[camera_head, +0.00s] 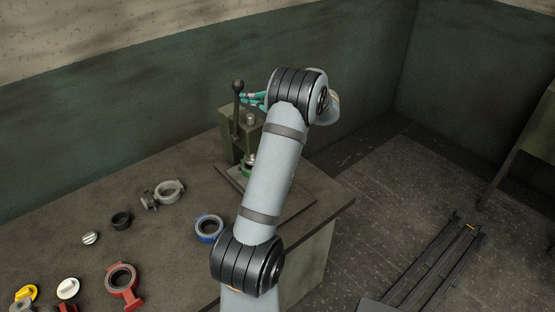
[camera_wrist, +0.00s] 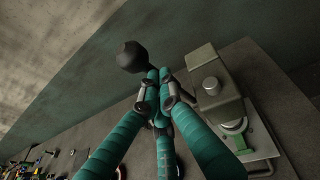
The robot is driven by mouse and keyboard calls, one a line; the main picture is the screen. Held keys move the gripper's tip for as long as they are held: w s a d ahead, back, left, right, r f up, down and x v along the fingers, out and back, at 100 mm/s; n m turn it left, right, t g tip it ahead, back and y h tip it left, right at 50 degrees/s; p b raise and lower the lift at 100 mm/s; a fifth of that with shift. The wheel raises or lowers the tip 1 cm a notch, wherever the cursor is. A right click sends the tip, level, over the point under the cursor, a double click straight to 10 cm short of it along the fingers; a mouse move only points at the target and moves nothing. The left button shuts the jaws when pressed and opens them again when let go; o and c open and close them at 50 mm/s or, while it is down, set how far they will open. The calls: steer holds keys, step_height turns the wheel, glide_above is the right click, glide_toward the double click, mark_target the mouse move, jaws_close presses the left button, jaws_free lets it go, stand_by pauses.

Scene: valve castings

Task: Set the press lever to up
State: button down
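The press (camera_head: 231,142) stands at the back of the bench, partly behind my arm. Its lever (camera_head: 238,110) stands upright with a dark ball knob on top. The knob (camera_wrist: 132,57) shows large and dark in the wrist view. My gripper (camera_head: 245,97) has teal fingers just right of the lever, a little below the knob. In the wrist view its fingertips (camera_wrist: 158,76) are close together beside the knob, with nothing clearly seen between them. Whether they touch the lever cannot be told. The press head (camera_wrist: 208,72) is right of the fingers.
A green-ringed part (camera_wrist: 234,126) sits under the press head on a base plate. A blue ring (camera_head: 209,228), a grey clamp-like casting (camera_head: 168,191), a dark ring (camera_head: 121,220) and a red casting (camera_head: 122,281) lie on the bench (camera_head: 60,230). A wall is behind.

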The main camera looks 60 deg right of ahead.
steer(key=shift+w+d+r, duration=0.2)
steer(key=shift+w+r, duration=0.1)
steer(key=shift+w, duration=0.3)
steer(key=r+b+v, duration=0.1)
steer(key=b+v, duration=0.4)
steer(key=v, duration=0.8)
steer(key=shift+d+r, duration=0.25)
steer(key=shift+w, duration=0.2)
